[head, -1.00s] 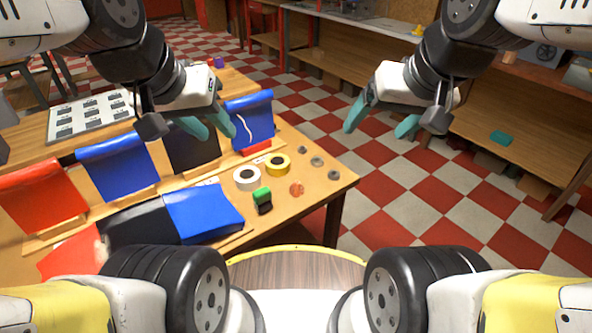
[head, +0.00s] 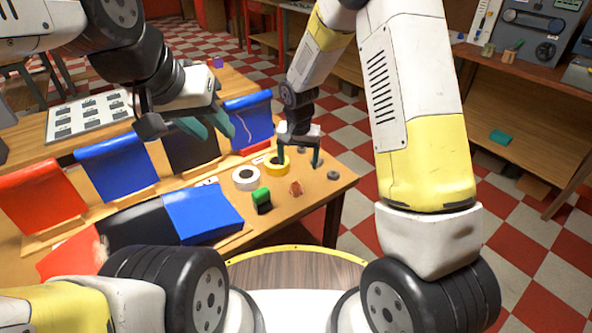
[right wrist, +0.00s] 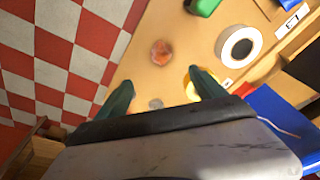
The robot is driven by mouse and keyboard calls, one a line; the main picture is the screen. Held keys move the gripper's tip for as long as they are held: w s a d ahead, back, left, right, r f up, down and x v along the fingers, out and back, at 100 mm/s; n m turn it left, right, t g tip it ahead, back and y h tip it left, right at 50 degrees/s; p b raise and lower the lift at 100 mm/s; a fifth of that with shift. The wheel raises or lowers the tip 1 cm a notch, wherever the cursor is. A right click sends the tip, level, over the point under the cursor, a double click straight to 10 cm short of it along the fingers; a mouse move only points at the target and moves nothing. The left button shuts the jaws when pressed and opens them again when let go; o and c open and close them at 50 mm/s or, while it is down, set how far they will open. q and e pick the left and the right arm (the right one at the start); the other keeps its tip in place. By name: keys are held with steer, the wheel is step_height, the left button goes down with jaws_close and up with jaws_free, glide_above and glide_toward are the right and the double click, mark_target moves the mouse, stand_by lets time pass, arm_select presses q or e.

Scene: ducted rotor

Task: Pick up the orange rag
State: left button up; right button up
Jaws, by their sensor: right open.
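The orange rag (head: 295,188) is a small crumpled reddish-orange lump lying on the wooden table, near its right front corner. It also shows in the right wrist view (right wrist: 161,52), ahead of and between the two fingers. My right gripper (head: 298,163) is open and empty above the table, just behind the rag and apart from it; its teal fingers (right wrist: 160,92) are spread wide in the wrist view. My left gripper (head: 218,128) hangs over the left part of the table, away from the rag, with its teal fingers apart and nothing between them.
A white tape roll (head: 246,178), a yellow tape roll (head: 277,165) and a green-and-black object (head: 262,199) lie near the rag. Small grey discs (head: 333,175) lie to the right. Blue, black and red bins (head: 115,168) fill the table's left side.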

mark_target(296, 182)
steer(key=f, duration=0.4)
steer(key=w+f, duration=0.1)
steer(key=f, duration=0.6)
steer(key=shift+w+a+f, duration=0.15)
steer(key=shift+a+f, duration=0.2)
steer(key=shift+f, duration=0.05)
steer(key=c, duration=1.6)
steer(key=shift+r, duration=0.15)
steer(key=shift+r, duration=0.55)
step_height(296, 182, up, 2)
steer(key=shift+r, duration=0.2)
steer(key=s, duration=0.5)
steer(key=s+r, duration=0.1)
steer(key=s, duration=1)
steer(key=shift+r, duration=0.15)
